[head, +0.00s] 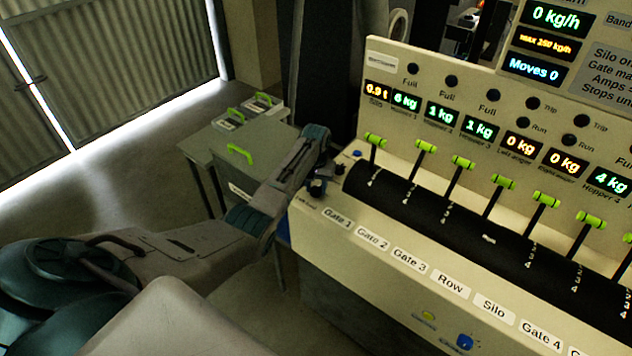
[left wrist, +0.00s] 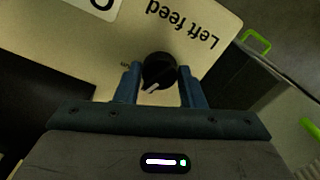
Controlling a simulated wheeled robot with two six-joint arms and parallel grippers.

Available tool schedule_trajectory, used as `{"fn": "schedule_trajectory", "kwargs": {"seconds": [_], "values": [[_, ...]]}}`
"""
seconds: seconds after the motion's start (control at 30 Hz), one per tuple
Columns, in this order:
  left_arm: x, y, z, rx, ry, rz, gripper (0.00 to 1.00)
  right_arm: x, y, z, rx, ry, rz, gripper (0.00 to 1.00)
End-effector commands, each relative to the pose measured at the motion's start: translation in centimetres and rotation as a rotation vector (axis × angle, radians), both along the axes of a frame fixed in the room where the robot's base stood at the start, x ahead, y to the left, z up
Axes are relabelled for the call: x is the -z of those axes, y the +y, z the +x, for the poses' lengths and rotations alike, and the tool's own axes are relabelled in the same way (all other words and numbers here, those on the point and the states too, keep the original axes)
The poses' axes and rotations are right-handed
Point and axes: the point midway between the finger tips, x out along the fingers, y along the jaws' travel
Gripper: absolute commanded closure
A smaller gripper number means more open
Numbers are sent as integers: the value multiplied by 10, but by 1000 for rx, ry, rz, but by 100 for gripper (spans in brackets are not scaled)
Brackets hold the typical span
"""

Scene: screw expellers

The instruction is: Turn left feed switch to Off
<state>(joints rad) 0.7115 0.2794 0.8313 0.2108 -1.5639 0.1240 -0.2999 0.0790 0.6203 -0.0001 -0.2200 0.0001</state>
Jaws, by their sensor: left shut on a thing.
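The left feed switch is a round black knob (left wrist: 158,70) with a white pointer line, on the cream panel beside the printed words "Left feed" (left wrist: 183,24). In the left wrist view the label is upside down and the pointer aims toward the lower left of the picture. A tiny marking left of the knob is too small to read surely. My left gripper (left wrist: 159,82) has its two blue fingers on either side of the knob and is shut on it. In the head view my left gripper (head: 322,184) is at the panel's left end, mostly covering the knob. My right gripper is not in view.
A row of green-topped levers (head: 424,146) stands on the black curved strip right of my left gripper. Labels from Gate 1 (head: 337,218) onward line the front ledge. A grey cabinet (head: 240,150) with green handles stands left of the console.

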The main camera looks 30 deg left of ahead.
Motion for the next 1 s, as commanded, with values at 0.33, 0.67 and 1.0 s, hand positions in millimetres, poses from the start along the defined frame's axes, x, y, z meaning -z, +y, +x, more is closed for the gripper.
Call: {"fn": "schedule_trajectory", "kwargs": {"seconds": [0.33,0.67,1.0], "values": [[-2,1,1,-264,-4,2,87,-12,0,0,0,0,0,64],[-2,1,2,-390,-6,2,87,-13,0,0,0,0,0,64],[-2,1,2,-413,-6,2,87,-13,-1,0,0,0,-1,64]]}}
